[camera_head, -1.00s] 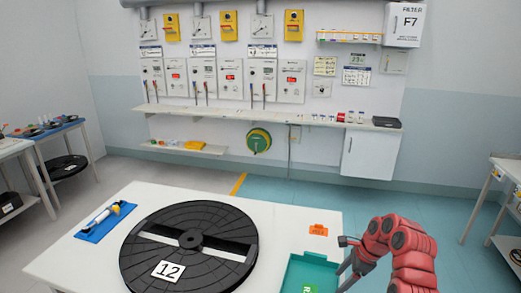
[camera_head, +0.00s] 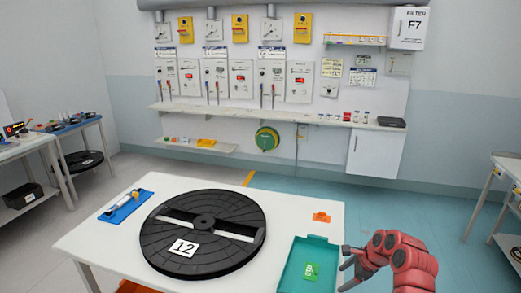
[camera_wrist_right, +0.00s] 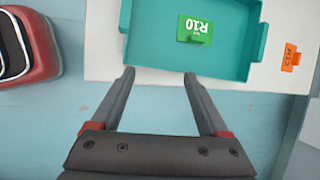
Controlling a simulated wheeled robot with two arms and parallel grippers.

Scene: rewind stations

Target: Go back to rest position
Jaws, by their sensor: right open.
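My right gripper (camera_head: 347,268) is beside the right edge of the white table in the head view, just right of the teal tray. In the right wrist view the gripper (camera_wrist_right: 158,75) is open, with nothing between its two grey fingers. The fingertips point at the near side of the teal tray (camera_wrist_right: 140,52). A green tag marked R10 (camera_wrist_right: 196,26) lies in the tray. My left gripper does not show in either view.
The white table (camera_head: 290,212) carries a black reel (camera_head: 160,245) labelled 12, a blue mat (camera_head: 117,213) with a small tool, an orange tag (camera_head: 321,217) and the teal tray (camera_head: 293,268). Floor is free right of the table. Another table (camera_head: 511,187) stands at the far right.

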